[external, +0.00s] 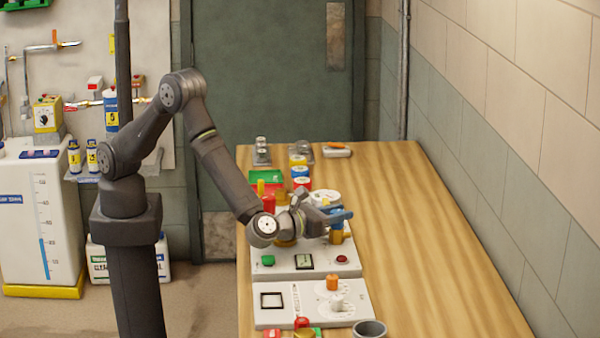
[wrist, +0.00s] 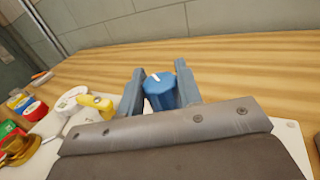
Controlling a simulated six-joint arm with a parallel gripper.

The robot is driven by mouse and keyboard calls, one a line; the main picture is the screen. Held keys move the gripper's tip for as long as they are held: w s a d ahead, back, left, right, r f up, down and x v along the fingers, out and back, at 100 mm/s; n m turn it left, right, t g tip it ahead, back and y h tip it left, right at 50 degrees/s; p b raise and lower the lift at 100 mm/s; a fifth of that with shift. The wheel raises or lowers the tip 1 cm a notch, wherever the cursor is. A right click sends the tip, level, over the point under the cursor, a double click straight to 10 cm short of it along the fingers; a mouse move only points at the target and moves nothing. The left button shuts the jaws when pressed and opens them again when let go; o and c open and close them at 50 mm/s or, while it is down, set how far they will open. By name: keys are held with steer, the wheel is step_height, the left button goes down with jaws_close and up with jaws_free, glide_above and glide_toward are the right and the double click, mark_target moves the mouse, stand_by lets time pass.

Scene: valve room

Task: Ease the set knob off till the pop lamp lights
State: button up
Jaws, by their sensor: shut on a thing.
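A blue knob (wrist: 160,94) with a white pointer mark on its top stands between the two fingers of my gripper (wrist: 160,86) in the wrist view. My gripper is shut on it. In the external view my gripper (external: 336,216) is over the right side of a pale panel (external: 285,272), and its fingers and wrist mostly hide the knob. On the panel's front are a green button (external: 268,260), a small display (external: 304,261) and a dark red round piece (external: 342,259) that shows no clear glow. I cannot tell which piece is the pop lamp.
A yellow lever (wrist: 97,102) sits beside the knob. A second panel (external: 350,312) with an orange knob (external: 332,282) lies in front, near a grey cup (external: 369,329). Coloured cans (external: 300,172) stand behind. The table's right side (external: 430,240) is clear up to the wall.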

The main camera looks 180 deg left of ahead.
steer(key=shift+n+g+h, duration=0.3)
steer(key=shift+g, duration=0.2)
steer(key=o, duration=1)
steer(key=shift+c, duration=0.2)
steer(key=v, duration=1.7)
steer(key=shift+d+f, duration=0.1)
steer(key=shift+d, duration=0.1)
